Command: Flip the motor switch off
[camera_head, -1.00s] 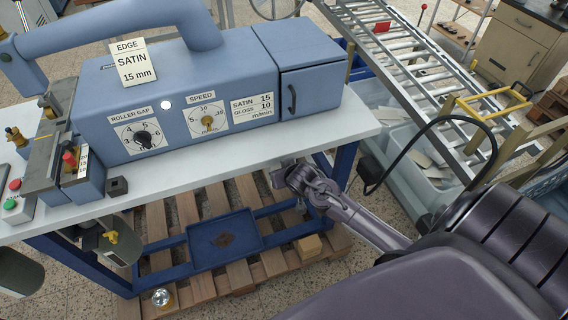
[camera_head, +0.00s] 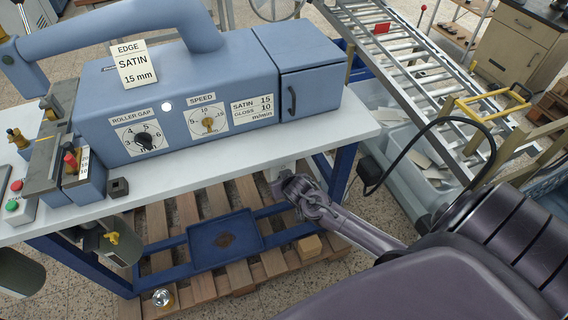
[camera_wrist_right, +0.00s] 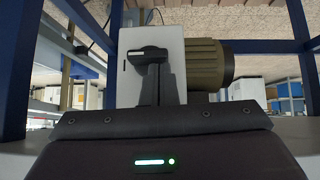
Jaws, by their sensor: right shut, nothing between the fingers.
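The motor switch is a black handle (camera_wrist_right: 148,52) on a light grey box (camera_wrist_right: 186,50) in the right wrist view. The handle appears to lie roughly level across the picture. My right gripper (camera_wrist_right: 158,72) is shut and empty, its dark fingers just below the handle in the picture. I cannot tell if they touch it. An olive ribbed motor (camera_wrist_right: 212,64) adjoins the box on the right. In the head view my right gripper (camera_head: 284,186) is below the table's front edge, and the switch handle cannot be made out there. My left gripper is not in view.
The white table (camera_head: 240,150) stands on blue legs (camera_head: 343,172) close to my right gripper. A blue tray (camera_head: 226,240) lies on the lower frame above a wooden pallet (camera_head: 190,285). A blue machine (camera_head: 190,90) with dials stands on the table.

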